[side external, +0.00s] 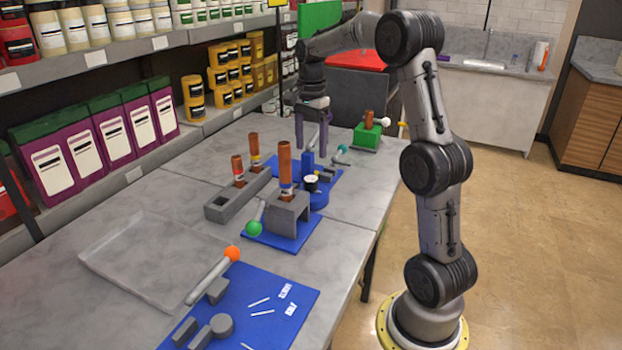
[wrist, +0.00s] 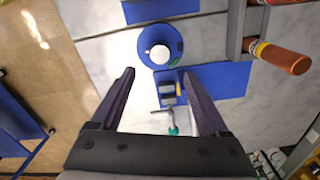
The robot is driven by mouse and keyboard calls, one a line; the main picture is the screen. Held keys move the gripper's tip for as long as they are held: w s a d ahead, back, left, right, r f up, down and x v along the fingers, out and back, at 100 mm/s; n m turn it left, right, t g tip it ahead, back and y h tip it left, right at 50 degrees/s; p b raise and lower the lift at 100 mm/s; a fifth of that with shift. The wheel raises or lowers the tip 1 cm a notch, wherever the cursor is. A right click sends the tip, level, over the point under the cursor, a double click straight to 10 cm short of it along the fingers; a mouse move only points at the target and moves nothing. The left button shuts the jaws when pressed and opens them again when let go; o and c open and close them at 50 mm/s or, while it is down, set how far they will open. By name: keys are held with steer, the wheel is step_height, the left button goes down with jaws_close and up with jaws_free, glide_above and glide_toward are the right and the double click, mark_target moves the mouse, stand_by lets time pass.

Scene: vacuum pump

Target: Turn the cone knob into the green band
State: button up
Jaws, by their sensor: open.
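What looks like the cone knob (wrist: 158,53) is a small white-topped piece standing on a round blue base. A small green patch, probably the green band (wrist: 173,62), lies on that base at the knob's lower right in the wrist view. In the side view the knob (side external: 311,179) shows a white top and dark body; the band cannot be made out there. My gripper (wrist: 158,73) is open and empty, fingers pointing down. In the side view my gripper (side external: 311,150) hangs above the blue plate behind the knob, apart from it.
A grey rack with copper-coloured cylinders (side external: 240,195) and a grey block with a tall cylinder (side external: 286,212) stand close by. A green box (side external: 367,136) stands behind.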

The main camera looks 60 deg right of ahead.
mark_target(311, 178)
step_height(311, 178, down, 10)
steer(key=shift+f, duration=0.15)
stand_by(0.3)
jaws_close()
